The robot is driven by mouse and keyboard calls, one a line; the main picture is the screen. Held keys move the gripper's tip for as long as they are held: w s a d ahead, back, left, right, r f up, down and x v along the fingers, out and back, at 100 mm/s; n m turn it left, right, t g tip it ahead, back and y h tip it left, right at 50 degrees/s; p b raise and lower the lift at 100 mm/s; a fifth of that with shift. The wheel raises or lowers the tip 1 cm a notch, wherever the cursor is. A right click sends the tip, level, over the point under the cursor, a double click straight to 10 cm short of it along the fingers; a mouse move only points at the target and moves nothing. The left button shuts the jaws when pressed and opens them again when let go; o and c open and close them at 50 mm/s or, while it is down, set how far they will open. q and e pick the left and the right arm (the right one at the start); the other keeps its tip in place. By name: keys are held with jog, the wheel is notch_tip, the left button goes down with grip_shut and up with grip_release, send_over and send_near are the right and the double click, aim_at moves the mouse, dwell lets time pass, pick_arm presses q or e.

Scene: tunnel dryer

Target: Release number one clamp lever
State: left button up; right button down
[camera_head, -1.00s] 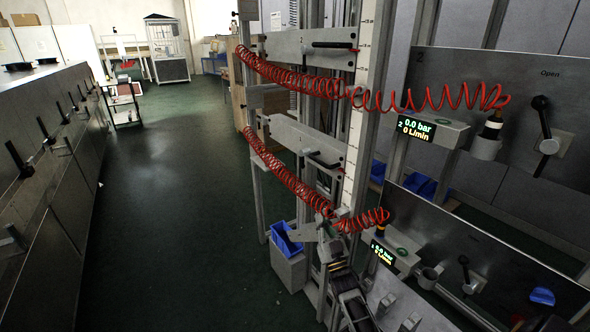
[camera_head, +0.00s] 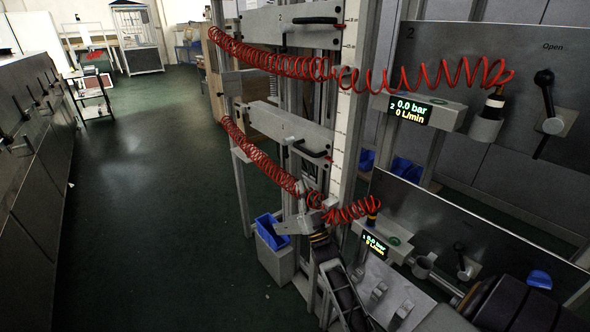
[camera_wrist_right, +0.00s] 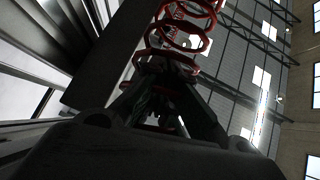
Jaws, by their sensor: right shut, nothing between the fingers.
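The lower frame plate (camera_head: 285,125) carries a dark clamp lever (camera_head: 312,150), lying roughly level; no number is readable on it. The upper plate (camera_head: 270,25) is marked 2 and carries a similar lever (camera_head: 312,20). My right gripper (camera_head: 311,199) appears below the lower plate, among the red hose coils, apart from the lever. It is small and partly mixed with the hose. In the right wrist view its dark fingers (camera_wrist_right: 165,75) are together and empty, with the red coiled hose (camera_wrist_right: 180,30) just beyond them. My left gripper is not in view.
The red hose (camera_head: 255,155) hangs across the lower frame beside my right gripper. A blue bin (camera_head: 270,230) stands left below. The green floor at left is open.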

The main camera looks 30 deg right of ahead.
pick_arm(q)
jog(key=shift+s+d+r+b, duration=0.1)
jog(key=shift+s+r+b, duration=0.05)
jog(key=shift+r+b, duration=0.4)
pick_arm(e)
jog(key=x, duration=1)
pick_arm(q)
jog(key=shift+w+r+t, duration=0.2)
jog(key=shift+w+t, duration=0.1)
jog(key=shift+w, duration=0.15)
pick_arm(e)
jog(key=shift+f, duration=0.1)
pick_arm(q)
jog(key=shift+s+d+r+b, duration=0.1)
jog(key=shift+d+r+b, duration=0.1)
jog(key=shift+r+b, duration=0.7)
pick_arm(e)
jog(key=shift+w+f+t, duration=0.1)
jog(key=shift+w+t, duration=0.05)
jog(key=shift+t, duration=0.15)
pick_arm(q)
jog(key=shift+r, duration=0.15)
pick_arm(e)
jog(key=shift+h, duration=0.3)
